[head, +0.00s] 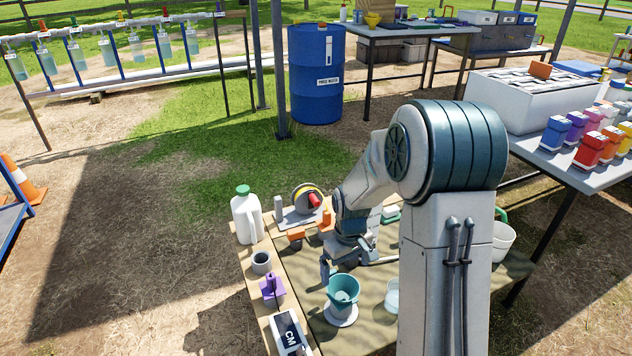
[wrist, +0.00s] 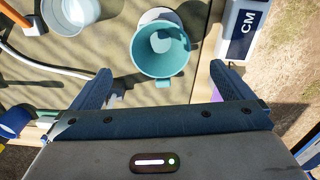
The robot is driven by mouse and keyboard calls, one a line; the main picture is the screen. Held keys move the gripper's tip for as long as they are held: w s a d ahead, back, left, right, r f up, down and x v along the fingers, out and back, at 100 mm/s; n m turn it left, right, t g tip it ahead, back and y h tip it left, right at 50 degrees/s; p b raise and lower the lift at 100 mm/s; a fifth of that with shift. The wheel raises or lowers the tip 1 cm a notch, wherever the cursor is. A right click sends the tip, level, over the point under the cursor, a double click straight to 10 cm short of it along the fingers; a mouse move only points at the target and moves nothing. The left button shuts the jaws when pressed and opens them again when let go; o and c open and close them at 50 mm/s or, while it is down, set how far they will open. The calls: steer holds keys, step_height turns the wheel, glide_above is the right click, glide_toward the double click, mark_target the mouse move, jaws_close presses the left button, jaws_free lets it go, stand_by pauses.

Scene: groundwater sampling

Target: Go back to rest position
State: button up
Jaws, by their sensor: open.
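My gripper (wrist: 163,88) is open, with its two blue fingers spread wide and nothing between them in the wrist view. In the head view my gripper (head: 342,268) is low over the wooden table (head: 262,312), partly hidden by my own arm. A teal cup (head: 343,290) stands on a round white base on the table, in front of my gripper. The teal cup also shows in the wrist view (wrist: 160,60), just beyond the fingertips and apart from them.
A white jug (head: 246,218), a grey ring (head: 261,262), a purple part (head: 271,290) and a CM meter (head: 289,333) line the table's left edge. A reel (head: 306,199) stands behind. A clear beaker (head: 392,294) is right of the cup. A blue drum (head: 316,75) stands farther back.

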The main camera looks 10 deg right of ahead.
steer(key=s+r+m+t+p, duration=0.1)
steer(key=s+r+p, duration=0.5)
steer(key=r, duration=0.7)
steer(key=s+r+m+t+p, duration=0.1)
steer(key=s+r+p, duration=0.6)
steer(key=r, duration=0.7)
steer(key=s+r+m+p, duration=0.2)
steer(key=s+r+p, duration=0.5)
steer(key=r+p, duration=0.3)
step_height(320, 180, up, 4)
steer(key=shift+a+f+m+t+p, duration=0.1)
steer(key=shift+a+m+t+p, duration=0.2)
steer(key=shift+m+t+p, duration=0.1)
